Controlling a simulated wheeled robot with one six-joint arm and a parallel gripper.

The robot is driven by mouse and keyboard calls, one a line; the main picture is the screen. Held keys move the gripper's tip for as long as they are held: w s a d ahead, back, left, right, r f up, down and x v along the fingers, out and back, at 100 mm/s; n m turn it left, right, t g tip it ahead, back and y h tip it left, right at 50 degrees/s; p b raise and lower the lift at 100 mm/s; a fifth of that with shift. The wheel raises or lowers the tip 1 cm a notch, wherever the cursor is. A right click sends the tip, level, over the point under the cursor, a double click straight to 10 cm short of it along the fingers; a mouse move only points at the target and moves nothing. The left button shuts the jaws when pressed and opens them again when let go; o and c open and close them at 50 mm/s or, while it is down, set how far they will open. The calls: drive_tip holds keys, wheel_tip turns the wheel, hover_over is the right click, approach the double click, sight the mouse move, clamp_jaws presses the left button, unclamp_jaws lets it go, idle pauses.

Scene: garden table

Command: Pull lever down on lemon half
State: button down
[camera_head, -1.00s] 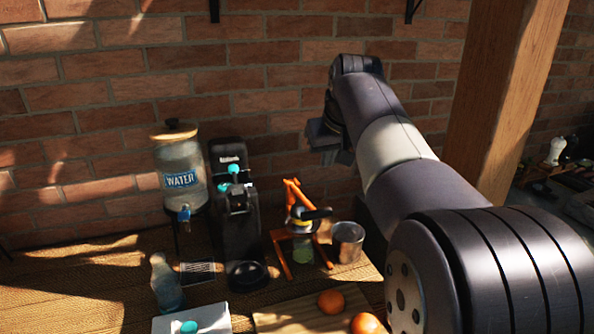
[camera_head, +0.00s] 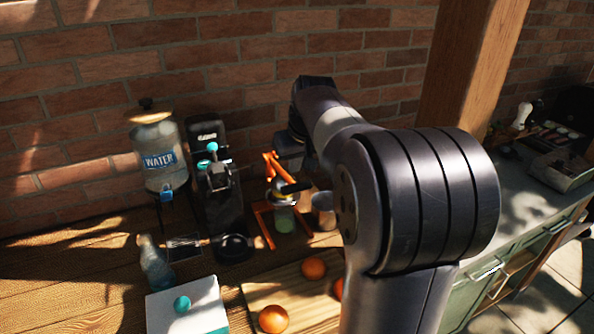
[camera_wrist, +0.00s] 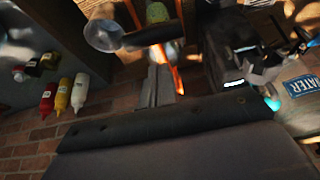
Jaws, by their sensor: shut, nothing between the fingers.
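The orange lever juicer (camera_head: 267,216) stands upright on the table near the wall, and its black lever handle (camera_head: 294,188) points to the right. A green-tinted glass (camera_head: 284,219) sits under the press. The lemon half cannot be made out clearly at the press. My gripper (camera_head: 287,156) is above the juicer, beside its orange arm. In the wrist view my gripper (camera_wrist: 165,85) is shut and empty, close to the orange frame (camera_wrist: 161,54) and the black handle (camera_wrist: 148,37). I cannot tell whether it touches the juicer.
A metal cup (camera_head: 323,212) stands right of the juicer, partly behind my arm. A black machine (camera_head: 216,190) and a water dispenser (camera_head: 160,157) stand left. Oranges (camera_head: 273,319) lie in front on a board. Several sauce bottles (camera_wrist: 62,96) show in the wrist view.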

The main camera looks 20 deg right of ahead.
drive_tip(key=shift+s+f, duration=0.25)
drive_tip(key=shift+f, duration=0.3)
drive_tip(key=shift+s+f, duration=0.25)
drive_tip(key=shift+f, duration=0.25)
wheel_tip(320, 180, down, 6)
drive_tip(key=s+t+b, duration=0.2)
drive_tip(key=t+b, duration=0.1)
drive_tip(key=b, duration=0.8)
drive_tip(key=shift+r, duration=0.15)
drive_tip(key=r+p, duration=0.2)
drive_tip(key=r, duration=0.1)
drive_tip(key=w+r+p, duration=0.1)
drive_tip(key=r+p, duration=0.1)
drive_tip(key=r, duration=0.1)
drive_tip(key=shift+w+r, duration=0.2)
drive_tip(key=shift+r, duration=0.05)
drive_tip(key=b+v, duration=0.1)
drive_tip(key=v, duration=0.8)
drive_tip(key=shift+r, duration=0.3)
drive_tip(key=shift+w+f, duration=0.1)
